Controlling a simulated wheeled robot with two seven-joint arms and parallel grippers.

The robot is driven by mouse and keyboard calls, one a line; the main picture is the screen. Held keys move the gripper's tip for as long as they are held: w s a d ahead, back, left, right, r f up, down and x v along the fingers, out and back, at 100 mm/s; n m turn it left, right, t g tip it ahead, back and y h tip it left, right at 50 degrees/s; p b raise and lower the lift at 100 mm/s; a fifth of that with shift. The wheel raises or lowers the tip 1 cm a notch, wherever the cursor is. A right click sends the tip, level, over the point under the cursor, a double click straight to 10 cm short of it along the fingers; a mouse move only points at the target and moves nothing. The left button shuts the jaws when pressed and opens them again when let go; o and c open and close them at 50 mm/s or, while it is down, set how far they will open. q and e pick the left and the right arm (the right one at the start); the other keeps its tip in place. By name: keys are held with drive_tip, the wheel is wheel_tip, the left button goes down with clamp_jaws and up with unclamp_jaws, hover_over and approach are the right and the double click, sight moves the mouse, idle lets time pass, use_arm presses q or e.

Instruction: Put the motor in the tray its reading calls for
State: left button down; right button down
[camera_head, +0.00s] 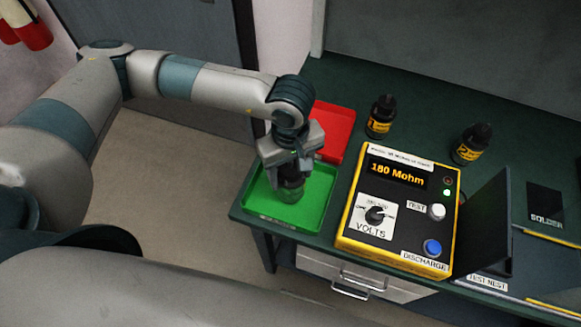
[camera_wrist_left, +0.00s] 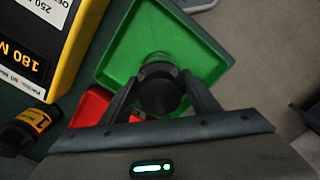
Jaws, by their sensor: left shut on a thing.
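My left gripper (camera_head: 290,172) is shut on the motor (camera_head: 291,190), a dark rounded piece, and holds it over the green tray (camera_head: 322,205). The motor's lower end looks low in the tray; I cannot tell whether it touches the floor. In the left wrist view the motor (camera_wrist_left: 158,92) sits between the fingers, with the green tray (camera_wrist_left: 125,45) behind it. The red tray (camera_head: 338,128) lies just behind the green one, partly hidden by the gripper. The yellow tester (camera_head: 400,215) reads "180 Mohm" on its display (camera_head: 398,174), with a green light lit. My right gripper is not in view.
A dark upright panel (camera_head: 485,225) by the "TEST NEST" label and a "SOLDER" mat (camera_head: 545,207) are at the right. The green tray is by the bench's left front corner.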

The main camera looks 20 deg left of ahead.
use_arm(q)
drive_tip(key=c, duration=0.7)
unclamp_jaws()
drive_tip(key=shift+o, duration=0.2)
drive_tip(key=shift+r, duration=0.1)
